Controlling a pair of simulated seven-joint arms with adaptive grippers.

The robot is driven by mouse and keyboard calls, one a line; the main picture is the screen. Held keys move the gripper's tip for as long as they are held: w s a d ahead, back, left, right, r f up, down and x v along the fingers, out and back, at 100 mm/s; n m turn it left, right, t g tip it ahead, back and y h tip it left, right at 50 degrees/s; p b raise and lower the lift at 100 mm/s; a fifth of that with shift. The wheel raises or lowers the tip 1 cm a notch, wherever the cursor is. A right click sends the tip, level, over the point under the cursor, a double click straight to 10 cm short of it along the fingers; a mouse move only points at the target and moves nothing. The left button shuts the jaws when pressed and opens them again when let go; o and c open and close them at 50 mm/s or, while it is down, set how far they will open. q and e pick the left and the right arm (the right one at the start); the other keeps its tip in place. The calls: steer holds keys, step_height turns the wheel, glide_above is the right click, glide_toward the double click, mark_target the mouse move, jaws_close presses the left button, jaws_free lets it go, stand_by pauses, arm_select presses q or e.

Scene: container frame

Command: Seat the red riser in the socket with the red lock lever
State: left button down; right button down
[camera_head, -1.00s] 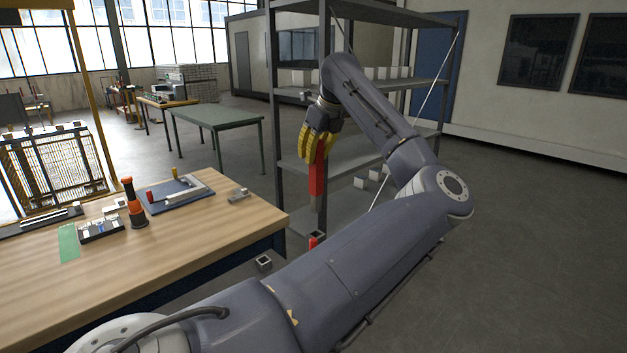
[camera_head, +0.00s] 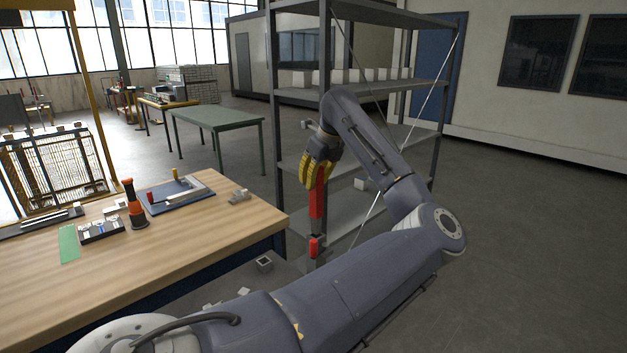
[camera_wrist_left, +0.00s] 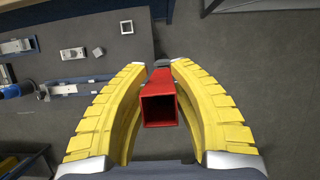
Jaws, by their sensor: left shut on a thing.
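The red lock lever (camera_head: 314,248) shows just under the riser in the head view. Its socket is mostly hidden, and I cannot tell whether the riser's lower end is in it. My right gripper is not in view.
A grey square socket (camera_head: 264,264) stands left of the lever. A wooden workbench (camera_head: 205,235) with an orange-and-black tool (camera_head: 134,205) and a blue tray (camera_head: 190,196) fills the left. A metal shelf rack (camera_head: 350,212) stands behind the gripper. The floor at right is clear.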

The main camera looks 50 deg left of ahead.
arm_select(q)
steer(key=shift+f, duration=0.6)
steer(key=c, duration=1.2)
jaws_free()
steer(key=shift+r, duration=0.1)
